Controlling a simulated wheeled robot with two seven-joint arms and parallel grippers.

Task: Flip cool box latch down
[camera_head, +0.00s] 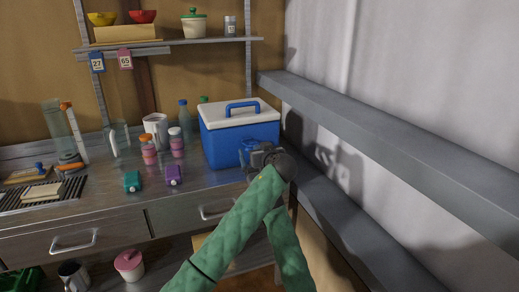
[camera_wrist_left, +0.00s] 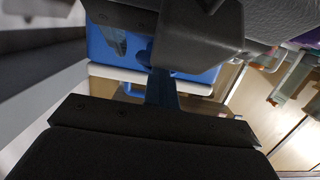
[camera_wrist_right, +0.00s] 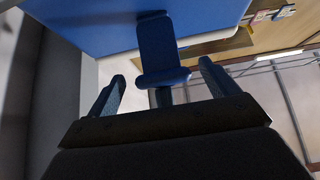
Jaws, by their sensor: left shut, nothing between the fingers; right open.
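The blue cool box (camera_head: 240,140) with a white lid and blue handle stands on the counter. Its blue latch (camera_wrist_right: 160,50) stands out from the box front in the right wrist view. My right gripper (camera_wrist_right: 163,80) is open, with one finger on each side of the latch; I cannot tell whether they touch it. My left gripper (camera_wrist_left: 160,85) is shut and empty close to the box, whose blue wall and white lid edge show beyond it. A dark gripper body is very near in front of it. In the head view my grippers overlap at the box's front right, partly hiding the latch area.
Left of the box are two pink-and-white jars (camera_head: 177,142), a white mug (camera_head: 156,130), a teal item (camera_head: 132,181) and a purple item (camera_head: 173,175). A grey ledge (camera_head: 400,150) runs along the right wall. Drawers lie below the counter.

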